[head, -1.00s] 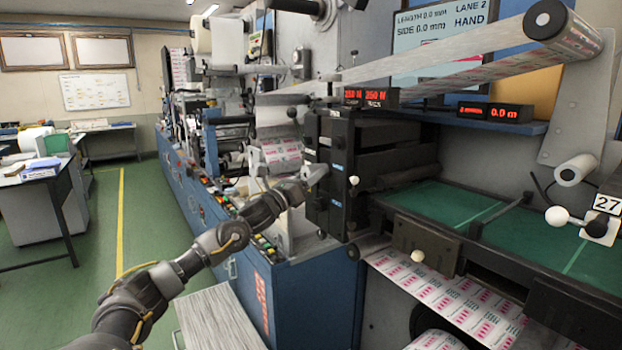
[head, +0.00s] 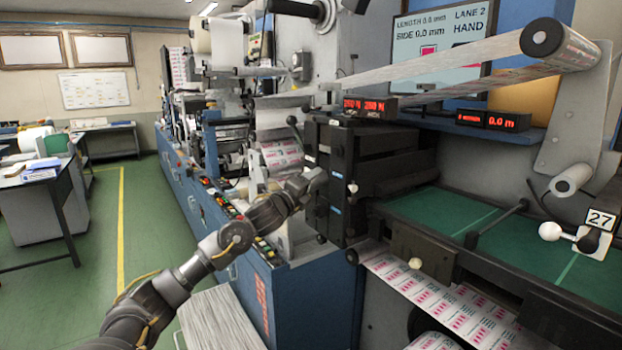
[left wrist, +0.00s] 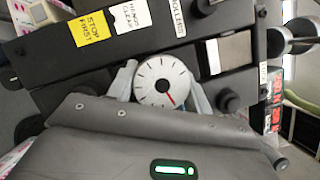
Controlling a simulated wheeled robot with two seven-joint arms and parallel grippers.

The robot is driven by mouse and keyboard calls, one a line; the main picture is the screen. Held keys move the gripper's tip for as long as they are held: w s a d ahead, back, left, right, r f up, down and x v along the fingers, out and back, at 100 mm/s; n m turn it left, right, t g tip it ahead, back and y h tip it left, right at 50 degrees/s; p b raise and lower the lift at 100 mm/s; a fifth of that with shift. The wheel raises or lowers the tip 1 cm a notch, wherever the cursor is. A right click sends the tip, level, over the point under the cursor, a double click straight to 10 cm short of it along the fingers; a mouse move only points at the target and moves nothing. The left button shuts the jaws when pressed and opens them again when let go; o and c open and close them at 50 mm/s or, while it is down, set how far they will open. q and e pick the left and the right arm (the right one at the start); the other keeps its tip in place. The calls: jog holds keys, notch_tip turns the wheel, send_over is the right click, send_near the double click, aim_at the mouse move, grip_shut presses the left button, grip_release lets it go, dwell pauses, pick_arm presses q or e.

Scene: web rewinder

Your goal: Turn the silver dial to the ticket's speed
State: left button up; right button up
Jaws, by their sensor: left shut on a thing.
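The silver dial (left wrist: 158,80) shows in the left wrist view as a round white face with black ticks, on the black control block. Its red pointer points to the lower right of that picture. The fingers of my left gripper (left wrist: 165,87) lie on either side of the dial and are shut on it. In the head view my left gripper (head: 314,181) is at the left face of the black block (head: 345,165), and the dial is hidden there. I cannot make out a speed ticket in either view. My right gripper is not in view.
A yellow "STOP FIRST" label (left wrist: 91,29) and black knobs are close to the dial. Red-lit displays (head: 366,107) stand above the block. A green table (head: 445,215) and a white ball-ended lever (head: 551,231) are at the right. The green floor at left has free room.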

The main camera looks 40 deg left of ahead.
pick_arm(q)
jog(key=shift+n, duration=0.6)
jog(key=o, duration=1)
jog(key=shift+s, duration=0.1)
jog(key=shift+s+f, duration=0.2)
jog(key=shift+s, duration=0.1)
jog(key=s+b, duration=0.1)
jog(key=s, duration=0.2)
jog(key=s+b, duration=0.2)
jog(key=s, duration=0.1)
jog(key=s+f+b, duration=0.1)
jog(key=s, duration=0.3)
jog(key=shift+d+f, duration=0.1)
jog(key=shift+d, duration=0.25)
